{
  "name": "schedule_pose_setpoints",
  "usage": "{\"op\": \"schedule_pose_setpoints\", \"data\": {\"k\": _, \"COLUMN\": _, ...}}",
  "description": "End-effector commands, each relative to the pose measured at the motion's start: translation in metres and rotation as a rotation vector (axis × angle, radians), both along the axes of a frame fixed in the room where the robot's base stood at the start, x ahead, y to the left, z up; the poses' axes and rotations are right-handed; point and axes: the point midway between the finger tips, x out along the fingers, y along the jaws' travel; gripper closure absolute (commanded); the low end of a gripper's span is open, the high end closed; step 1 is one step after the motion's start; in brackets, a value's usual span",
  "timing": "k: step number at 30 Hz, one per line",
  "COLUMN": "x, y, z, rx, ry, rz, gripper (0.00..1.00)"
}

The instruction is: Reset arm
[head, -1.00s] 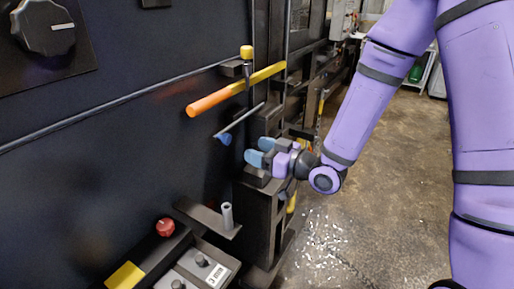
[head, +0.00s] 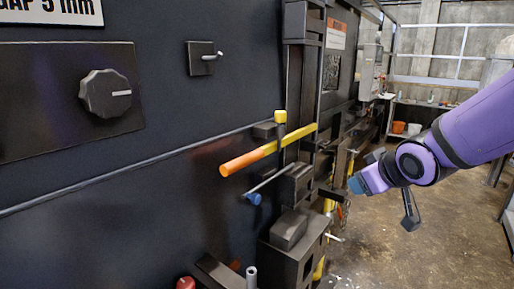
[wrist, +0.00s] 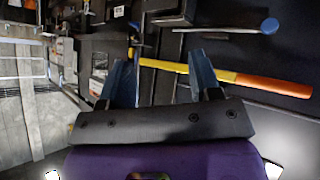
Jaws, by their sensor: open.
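My gripper (head: 357,184) is at the right of the compactor front in the head view, on the end of my purple arm, with open space between it and the machine. In the wrist view my gripper (wrist: 160,82) shows two blue fingers standing apart, with nothing between them. An orange and yellow handle bar (head: 262,152) sticks out from the black compactor front. It also shows in the wrist view (wrist: 262,84), beyond and to the right of the fingers. A blue-tipped rod (head: 256,197) lies just below the bar.
A black knob (head: 107,93) and a small hook-like latch (head: 207,57) sit on the compactor panel. A red button (head: 186,283) is at the bottom edge. Shelves with orange containers (head: 399,127) stand at the back.

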Motion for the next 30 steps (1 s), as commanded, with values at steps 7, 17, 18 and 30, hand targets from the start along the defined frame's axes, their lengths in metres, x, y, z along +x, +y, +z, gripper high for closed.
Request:
{"op": "schedule_pose_setpoints", "data": {"k": 7, "x": -0.066, "y": -0.038, "z": 0.038, "rx": 0.018, "ry": 0.135, "rz": -0.202, "gripper": 0.42}}
{"op": "schedule_pose_setpoints", "data": {"k": 17, "x": -0.171, "y": -0.058, "z": 0.065, "rx": 0.138, "ry": 0.345, "rz": -0.373, "gripper": 0.42}}
{"op": "schedule_pose_setpoints", "data": {"k": 18, "x": -0.181, "y": -0.059, "z": 0.067, "rx": 0.152, "ry": 0.367, "rz": -0.382, "gripper": 0.42}}
{"op": "schedule_pose_setpoints", "data": {"k": 30, "x": -0.213, "y": -0.059, "z": 0.070, "rx": 0.196, "ry": 0.439, "rz": -0.403, "gripper": 0.42}}
